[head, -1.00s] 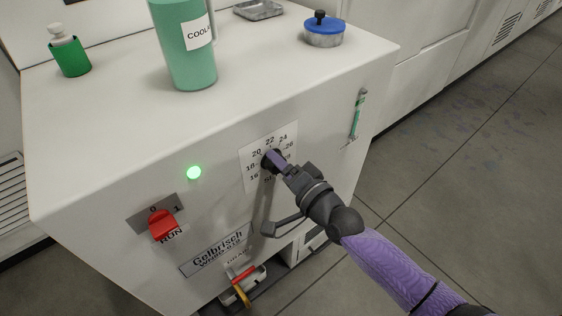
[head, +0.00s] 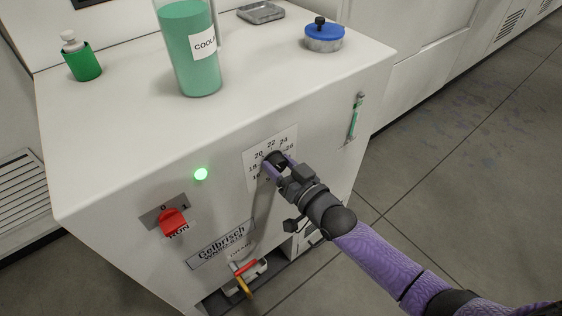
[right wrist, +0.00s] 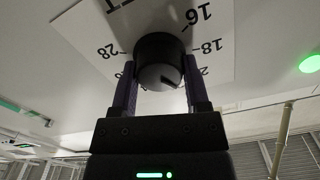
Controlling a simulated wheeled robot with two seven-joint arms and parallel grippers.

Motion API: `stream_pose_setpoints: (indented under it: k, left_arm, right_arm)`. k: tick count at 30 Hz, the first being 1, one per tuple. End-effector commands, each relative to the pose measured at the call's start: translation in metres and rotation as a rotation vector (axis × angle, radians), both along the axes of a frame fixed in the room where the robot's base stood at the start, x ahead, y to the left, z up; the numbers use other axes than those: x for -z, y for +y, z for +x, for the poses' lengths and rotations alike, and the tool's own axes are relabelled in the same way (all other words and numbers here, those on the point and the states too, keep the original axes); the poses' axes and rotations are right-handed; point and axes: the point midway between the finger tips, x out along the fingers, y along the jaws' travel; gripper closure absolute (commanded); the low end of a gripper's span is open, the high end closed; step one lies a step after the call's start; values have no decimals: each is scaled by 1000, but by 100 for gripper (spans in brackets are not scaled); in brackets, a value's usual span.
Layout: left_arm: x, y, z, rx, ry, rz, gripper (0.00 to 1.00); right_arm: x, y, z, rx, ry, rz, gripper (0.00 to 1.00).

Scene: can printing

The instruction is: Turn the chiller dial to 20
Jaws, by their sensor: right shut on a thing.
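The chiller (head: 130,165) is a white box with a dial plate (head: 285,137) on its front, printed with numbers from about 16 to 28. The black dial knob (head: 274,157) sits at the middle of the plate, partly hidden by my right gripper (head: 277,166). In the right wrist view the knob (right wrist: 158,58) stands between my two purple fingers, which are shut on its sides. A dark notch shows on the knob's face there, but I cannot tell exactly which number it points to. The 20 is mostly hidden in that view. My left gripper is not in view.
A green indicator light (head: 201,174) and a red run switch (head: 173,221) are left of the dial. A sight gauge (head: 355,117) is to its right. A drain valve (head: 243,269) is below.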

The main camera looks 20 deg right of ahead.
Motion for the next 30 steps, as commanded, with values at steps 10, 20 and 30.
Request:
stream_pose_setpoints:
  k: [10,20,30]
  left_arm:
    - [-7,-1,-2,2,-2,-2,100]
    - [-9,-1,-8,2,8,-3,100]
    - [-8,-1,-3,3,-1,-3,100]
  right_arm:
    - [0,1,0,0,-51,-145,99]
    - [1,1,-1,0,-64,-183,99]
    - [1,1,-1,0,-64,-182,32]
